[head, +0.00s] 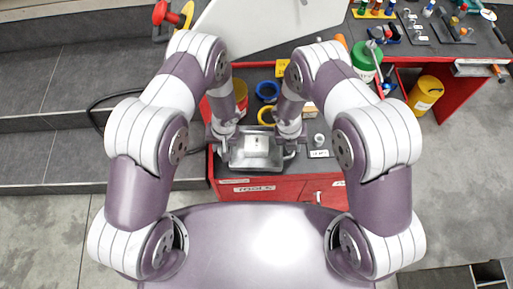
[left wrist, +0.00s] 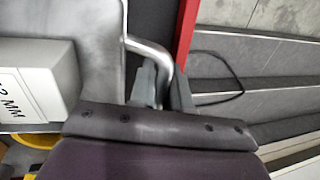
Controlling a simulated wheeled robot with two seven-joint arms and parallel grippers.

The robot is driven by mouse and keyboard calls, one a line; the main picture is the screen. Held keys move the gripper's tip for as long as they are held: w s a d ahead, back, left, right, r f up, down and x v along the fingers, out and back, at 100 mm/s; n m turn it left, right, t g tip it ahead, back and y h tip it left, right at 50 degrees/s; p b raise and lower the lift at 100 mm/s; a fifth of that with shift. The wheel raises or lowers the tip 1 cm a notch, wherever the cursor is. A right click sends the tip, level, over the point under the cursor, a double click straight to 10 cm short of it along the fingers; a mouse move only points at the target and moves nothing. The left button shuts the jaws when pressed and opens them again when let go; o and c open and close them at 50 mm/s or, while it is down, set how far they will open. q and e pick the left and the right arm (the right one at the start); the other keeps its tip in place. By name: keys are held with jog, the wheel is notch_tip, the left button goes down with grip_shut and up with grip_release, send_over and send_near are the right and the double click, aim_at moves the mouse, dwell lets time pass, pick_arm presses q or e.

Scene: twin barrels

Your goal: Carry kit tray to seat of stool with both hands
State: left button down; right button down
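The kit tray (head: 257,163) is a grey metal tray with a bent handle at each end. It is at the front edge of the red workbench in the head view; I cannot tell if it touches the bench. My left gripper (head: 221,138) is at its left handle. In the left wrist view the fingers (left wrist: 163,90) stand on both sides of the metal handle (left wrist: 150,50), apparently closed on it. My right gripper (head: 291,138) is at the right handle and looks closed on it, though its fingertips are small and partly hidden. I cannot make out a stool.
A yellow canister (head: 427,93) stands at the right. A white panel (head: 270,22) lies behind.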

pick_arm(q)
jog(key=shift+r, duration=0.15)
pick_arm(e)
jog(key=shift+r, duration=0.15)
